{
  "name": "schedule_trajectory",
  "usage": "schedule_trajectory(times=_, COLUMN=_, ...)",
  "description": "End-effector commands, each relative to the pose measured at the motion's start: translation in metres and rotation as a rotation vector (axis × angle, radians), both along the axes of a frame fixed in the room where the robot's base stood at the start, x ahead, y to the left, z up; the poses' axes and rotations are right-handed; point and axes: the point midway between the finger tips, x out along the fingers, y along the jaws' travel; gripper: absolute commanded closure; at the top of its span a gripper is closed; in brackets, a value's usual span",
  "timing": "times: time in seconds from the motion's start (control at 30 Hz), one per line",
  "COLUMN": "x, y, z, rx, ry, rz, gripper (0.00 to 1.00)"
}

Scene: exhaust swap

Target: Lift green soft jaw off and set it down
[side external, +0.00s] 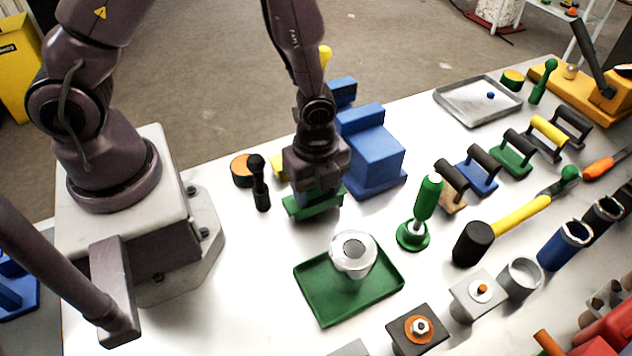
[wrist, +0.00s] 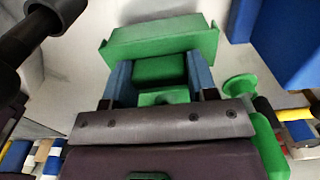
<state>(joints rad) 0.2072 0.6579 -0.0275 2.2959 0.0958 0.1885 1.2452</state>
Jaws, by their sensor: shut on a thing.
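The green soft jaw (side external: 310,205) is under my gripper (side external: 318,188) in the side view, in front of the blue vise (side external: 372,150). In the wrist view, the soft jaw (wrist: 160,38) shows as a wide green bar with a narrower green block reaching back between the two blue fingers. My gripper (wrist: 159,72) is shut on that block. The jaw looks level and apart from the vise body. I cannot tell whether its underside touches the table.
A black-handled tool (side external: 259,182) stands close left of the jaw. A green-handled upright tool (side external: 428,200) stands to the right. White table is clear between jaw and tray.

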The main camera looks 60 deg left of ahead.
Motion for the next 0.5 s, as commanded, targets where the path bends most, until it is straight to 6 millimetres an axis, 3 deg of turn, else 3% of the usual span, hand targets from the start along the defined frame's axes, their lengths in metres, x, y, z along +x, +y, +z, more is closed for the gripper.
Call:
schedule_trajectory(times=0.47, x=0.000, y=0.000, z=-0.012, rx=0.000, ry=0.000, rz=-0.002, gripper=0.71)
schedule_trajectory(times=0.5, x=0.000, y=0.000, z=-0.011, rx=0.000, ry=-0.001, rz=-0.002, gripper=0.38)
